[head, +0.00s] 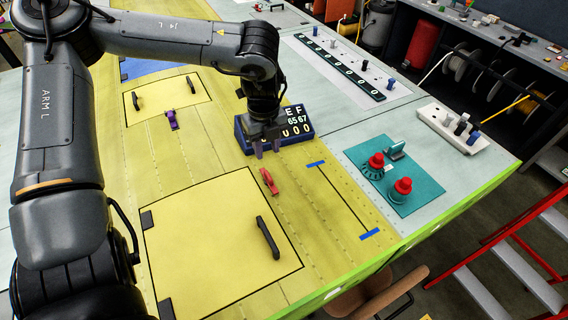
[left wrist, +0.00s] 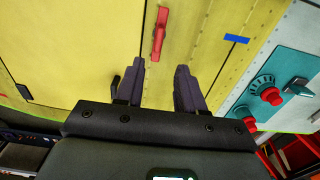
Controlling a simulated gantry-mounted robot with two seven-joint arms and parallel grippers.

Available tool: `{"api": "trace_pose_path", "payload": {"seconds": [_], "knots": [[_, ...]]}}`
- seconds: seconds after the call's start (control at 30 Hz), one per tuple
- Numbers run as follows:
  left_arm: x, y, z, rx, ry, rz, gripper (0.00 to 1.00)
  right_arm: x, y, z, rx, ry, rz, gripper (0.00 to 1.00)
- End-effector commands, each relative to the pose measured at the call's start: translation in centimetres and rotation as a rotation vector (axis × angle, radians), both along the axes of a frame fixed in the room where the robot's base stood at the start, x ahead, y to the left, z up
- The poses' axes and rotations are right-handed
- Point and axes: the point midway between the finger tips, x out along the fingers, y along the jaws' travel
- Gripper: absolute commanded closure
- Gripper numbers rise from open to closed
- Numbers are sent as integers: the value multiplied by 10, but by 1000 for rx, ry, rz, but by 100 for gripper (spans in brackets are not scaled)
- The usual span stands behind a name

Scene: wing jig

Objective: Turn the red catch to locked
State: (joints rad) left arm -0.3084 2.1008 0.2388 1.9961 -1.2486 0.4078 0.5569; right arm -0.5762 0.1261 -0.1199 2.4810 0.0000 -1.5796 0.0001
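The red catch (head: 269,181) is a small red lever on the yellow wing panel, just right of the large hatch. It also shows in the left wrist view (left wrist: 159,34), standing upright in the picture, ahead of the fingertips. My left gripper (head: 267,148) hangs above the panel behind the catch in the head view, near the dark blue counter box. In the left wrist view its two fingers (left wrist: 160,66) are apart with nothing between them, and they do not touch the catch. The catch's markings are too small to read. My right gripper is not in view.
A large hatch (head: 215,240) with a black handle lies left of the catch. A teal plate (head: 412,190) with two red knobs (head: 376,161) is at the right. A purple catch (head: 172,118) is farther left.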

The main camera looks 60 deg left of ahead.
Motion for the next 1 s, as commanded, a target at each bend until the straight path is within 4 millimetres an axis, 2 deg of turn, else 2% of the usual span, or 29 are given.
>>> {"api": "trace_pose_path", "payload": {"seconds": [0.17,0.7,1.0], "knots": [[-1,0,-13,-3,4,0,62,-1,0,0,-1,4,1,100],[0,0,-92,0,3,1,62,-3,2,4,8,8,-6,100],[0,0,-107,-1,1,1,62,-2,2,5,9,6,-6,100]]}}
